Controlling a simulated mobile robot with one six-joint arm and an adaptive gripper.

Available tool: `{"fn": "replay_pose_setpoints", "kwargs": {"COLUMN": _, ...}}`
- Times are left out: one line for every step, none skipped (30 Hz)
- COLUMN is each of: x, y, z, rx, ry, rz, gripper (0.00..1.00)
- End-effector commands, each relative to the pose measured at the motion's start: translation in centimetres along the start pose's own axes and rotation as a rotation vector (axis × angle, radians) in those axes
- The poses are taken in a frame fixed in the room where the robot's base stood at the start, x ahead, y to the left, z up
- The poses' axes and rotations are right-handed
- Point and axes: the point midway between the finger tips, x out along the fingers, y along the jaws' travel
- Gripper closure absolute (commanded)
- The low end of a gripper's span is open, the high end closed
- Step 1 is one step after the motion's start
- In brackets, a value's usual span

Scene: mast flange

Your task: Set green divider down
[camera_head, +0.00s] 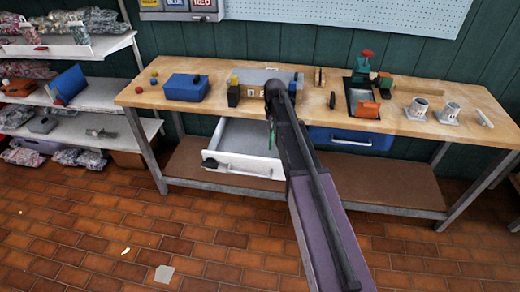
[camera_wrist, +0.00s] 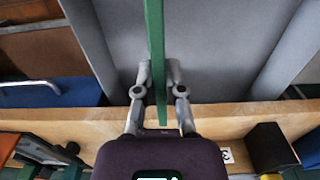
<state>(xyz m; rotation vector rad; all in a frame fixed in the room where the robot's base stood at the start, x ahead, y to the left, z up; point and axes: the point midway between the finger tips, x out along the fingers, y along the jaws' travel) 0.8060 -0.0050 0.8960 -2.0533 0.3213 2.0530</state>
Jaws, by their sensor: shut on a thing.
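The green divider (camera_wrist: 155,35) is a thin upright strip between my gripper's fingertips (camera_wrist: 158,75) in the wrist view. My gripper is shut on it. In the head view only a small green bit of the divider (camera_head: 270,133) shows beside my arm, and my fingers are mostly hidden. The open white drawer (camera_head: 243,164) is pulled out under the bench; its grey inside (camera_wrist: 215,50) lies below the divider in the wrist view. I cannot tell whether the divider touches the drawer floor.
The wooden bench top (camera_head: 225,108) has a blue box (camera_head: 186,87) at the left and a black tray (camera_head: 362,100) with an orange block at the right. A closed blue drawer (camera_head: 350,140) is right of the open one. White cups (camera_head: 418,107) stand farther right.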

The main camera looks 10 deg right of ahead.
Motion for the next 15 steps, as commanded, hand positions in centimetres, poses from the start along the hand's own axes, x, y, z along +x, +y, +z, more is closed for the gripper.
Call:
{"fn": "replay_pose_setpoints", "kwargs": {"x": 1.5, "y": -0.4, "z": -0.7, "rx": 0.000, "ry": 0.000, "rz": 0.000, "gripper": 1.00}}
{"fn": "replay_pose_setpoints", "kwargs": {"x": 1.9, "y": -0.5, "z": -1.0, "rx": 0.000, "ry": 0.000, "rz": 0.000, "gripper": 1.00}}
{"fn": "replay_pose_setpoints", "kwargs": {"x": 2.3, "y": -0.7, "z": -1.2, "rx": 0.000, "ry": 0.000, "rz": 0.000, "gripper": 1.00}}
{"fn": "replay_pose_setpoints", "kwargs": {"x": 2.6, "y": -0.8, "z": -1.4, "rx": 0.000, "ry": 0.000, "rz": 0.000, "gripper": 1.00}}
{"fn": "replay_pose_setpoints", "kwargs": {"x": 2.8, "y": -0.9, "z": -1.6, "rx": 0.001, "ry": 0.000, "rz": 0.000, "gripper": 1.00}}
{"fn": "replay_pose_setpoints", "kwargs": {"x": 3.1, "y": -1.0, "z": -1.8, "rx": 0.001, "ry": 0.000, "rz": 0.000, "gripper": 1.00}}
{"fn": "replay_pose_setpoints", "kwargs": {"x": 3.3, "y": -1.1, "z": -1.9, "rx": 0.001, "ry": 0.000, "rz": 0.000, "gripper": 1.00}}
{"fn": "replay_pose_setpoints", "kwargs": {"x": 3.4, "y": -1.2, "z": -2.0, "rx": 0.001, "ry": 0.000, "rz": 0.000, "gripper": 1.00}}
{"fn": "replay_pose_setpoints", "kwargs": {"x": 3.6, "y": -1.2, "z": -2.1, "rx": 0.001, "ry": 0.000, "rz": 0.000, "gripper": 1.00}}
{"fn": "replay_pose_setpoints", "kwargs": {"x": 3.6, "y": -1.3, "z": -2.2, "rx": 0.001, "ry": 0.000, "rz": 0.000, "gripper": 1.00}}
{"fn": "replay_pose_setpoints", "kwargs": {"x": 3.7, "y": -1.3, "z": -2.3, "rx": 0.001, "ry": 0.000, "rz": 0.000, "gripper": 1.00}}
{"fn": "replay_pose_setpoints", "kwargs": {"x": 3.7, "y": -1.3, "z": -2.3, "rx": 0.001, "ry": 0.000, "rz": 0.000, "gripper": 1.00}}
{"fn": "replay_pose_setpoints", "kwargs": {"x": 3.7, "y": -1.3, "z": -2.3, "rx": 0.001, "ry": 0.000, "rz": 0.000, "gripper": 1.00}}
{"fn": "replay_pose_setpoints", "kwargs": {"x": 3.7, "y": -1.3, "z": -2.3, "rx": 0.001, "ry": 0.000, "rz": 0.000, "gripper": 1.00}}
{"fn": "replay_pose_setpoints", "kwargs": {"x": 3.7, "y": -1.3, "z": -2.3, "rx": 0.001, "ry": 0.000, "rz": 0.000, "gripper": 1.00}}
